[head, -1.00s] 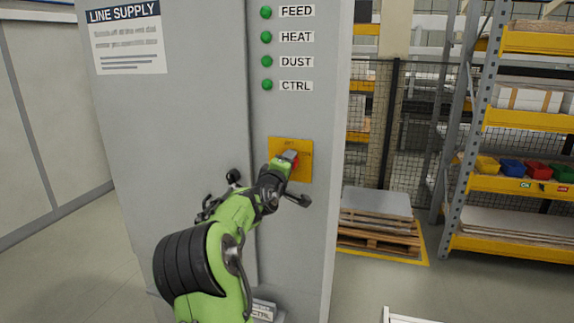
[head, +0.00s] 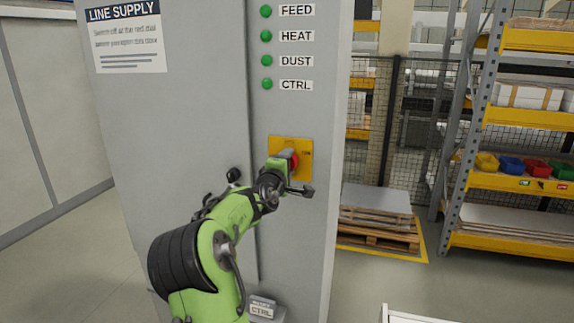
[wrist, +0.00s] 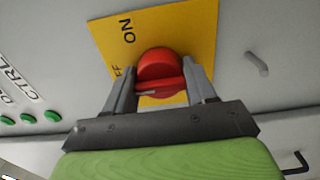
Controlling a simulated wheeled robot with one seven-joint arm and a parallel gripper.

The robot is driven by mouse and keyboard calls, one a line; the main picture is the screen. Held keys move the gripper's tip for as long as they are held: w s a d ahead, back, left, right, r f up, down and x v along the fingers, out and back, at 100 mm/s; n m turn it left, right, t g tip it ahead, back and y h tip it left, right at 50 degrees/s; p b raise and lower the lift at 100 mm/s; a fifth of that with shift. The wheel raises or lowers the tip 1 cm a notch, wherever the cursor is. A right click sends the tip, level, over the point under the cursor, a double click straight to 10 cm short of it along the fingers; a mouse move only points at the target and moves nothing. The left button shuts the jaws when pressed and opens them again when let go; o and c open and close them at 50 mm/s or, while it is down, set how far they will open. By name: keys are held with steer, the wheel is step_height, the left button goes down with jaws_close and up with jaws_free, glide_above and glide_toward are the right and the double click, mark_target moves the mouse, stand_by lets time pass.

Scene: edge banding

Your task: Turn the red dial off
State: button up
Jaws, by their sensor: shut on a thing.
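The red dial (wrist: 158,68) sits on a yellow plate (wrist: 190,35) on the grey cabinet's front. In the wrist view the plate carries the word ON and a partly hidden word ending in FF. My gripper (wrist: 160,88) is shut on the dial's raised grip bar, one finger on each side. In the head view my gripper (head: 286,160) is at the yellow plate (head: 304,145), and some red of the dial (head: 294,159) shows beside it. The dial's pointing direction is hard to read.
Green lamps labelled FEED, HEAT, DUST and CTRL (head: 267,84) are on the cabinet (head: 200,100) above the plate. A small CTRL-labelled block (head: 262,308) is low at the cabinet. A pallet (head: 378,235) and shelving (head: 515,190) stand to the right.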

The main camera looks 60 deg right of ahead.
steer(key=o, duration=1)
steer(key=shift+o, duration=0.2)
steer(key=s+a+b, duration=0.2)
steer(key=a, duration=1.3)
steer(key=shift+s+a, duration=0.3)
steer(key=shift+f, duration=0.15)
